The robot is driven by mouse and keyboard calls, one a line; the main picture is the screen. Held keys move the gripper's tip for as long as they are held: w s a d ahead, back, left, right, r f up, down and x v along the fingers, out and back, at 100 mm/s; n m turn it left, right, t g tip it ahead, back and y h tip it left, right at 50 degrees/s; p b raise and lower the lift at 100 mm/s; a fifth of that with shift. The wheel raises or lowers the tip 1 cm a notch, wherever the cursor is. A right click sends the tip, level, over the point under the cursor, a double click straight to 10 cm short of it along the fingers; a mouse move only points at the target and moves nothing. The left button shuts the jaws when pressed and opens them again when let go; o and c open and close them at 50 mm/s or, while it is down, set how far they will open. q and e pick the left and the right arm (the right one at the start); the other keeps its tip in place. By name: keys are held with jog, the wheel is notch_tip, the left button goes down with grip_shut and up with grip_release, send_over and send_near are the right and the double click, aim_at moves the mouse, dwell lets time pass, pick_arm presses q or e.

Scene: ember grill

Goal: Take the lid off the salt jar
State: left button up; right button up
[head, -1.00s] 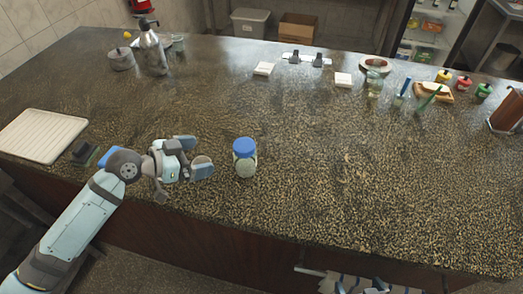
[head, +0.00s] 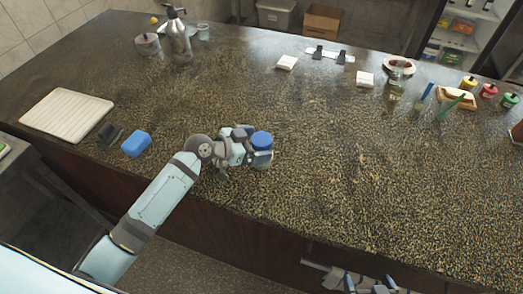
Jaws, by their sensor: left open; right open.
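The salt jar (head: 268,162) stands upright on the speckled counter, with its blue lid (head: 262,140) on top. My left gripper (head: 256,146) is at the jar from the left, its open fingers close around the upper jar. The fingers hide part of the jar body, and I cannot tell whether they touch it. My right gripper (head: 370,287) is low at the bottom edge, in front of the counter and away from the jar. It shows only in part.
A blue sponge (head: 136,144), a dark block (head: 110,133) and a cream ribbed tray (head: 66,115) lie to the left. White blocks (head: 287,62), bottles (head: 489,90) and a wooden tray (head: 456,98) are farther back. The counter right of the jar is clear.

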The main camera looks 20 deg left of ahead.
pick_arm(q)
jog(key=shift+x, duration=1.2)
jog(key=shift+a, duration=0.1)
jog(key=c, duration=1.1)
jog(key=shift+r, duration=0.15)
notch_tip(320, 180, up, 20)
jog(key=shift+f+b, duration=0.1)
jog(key=shift+b, duration=0.65)
